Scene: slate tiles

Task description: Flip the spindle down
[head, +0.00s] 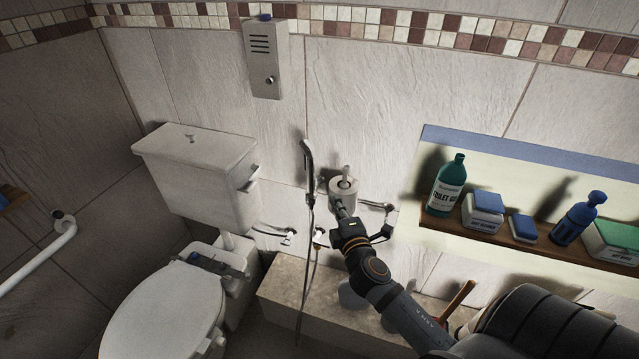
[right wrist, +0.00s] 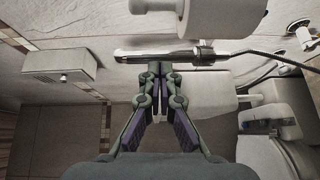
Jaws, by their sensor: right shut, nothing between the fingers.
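The spindle (head: 346,171) shows in the head view as a short pale tip standing up out of a white toilet roll (head: 343,187) at the tiled wall. The roll hides the rest of it. My right gripper (head: 338,207) is at the front lower side of the roll, with its fingertips close to it; I cannot tell whether they touch. In the right wrist view the gripper's fingers (right wrist: 160,70) are together and empty. The roll (right wrist: 228,14) is at the top of that view, with a pale end (right wrist: 169,6) sticking out to its left. My left gripper is not in view.
A hand shower (head: 308,158) with a hanging hose is just left of the roll. A toilet cistern (head: 200,170) stands further left. A shelf with a green bottle (head: 446,188) and boxes is at right. A stone ledge (head: 290,285) lies below.

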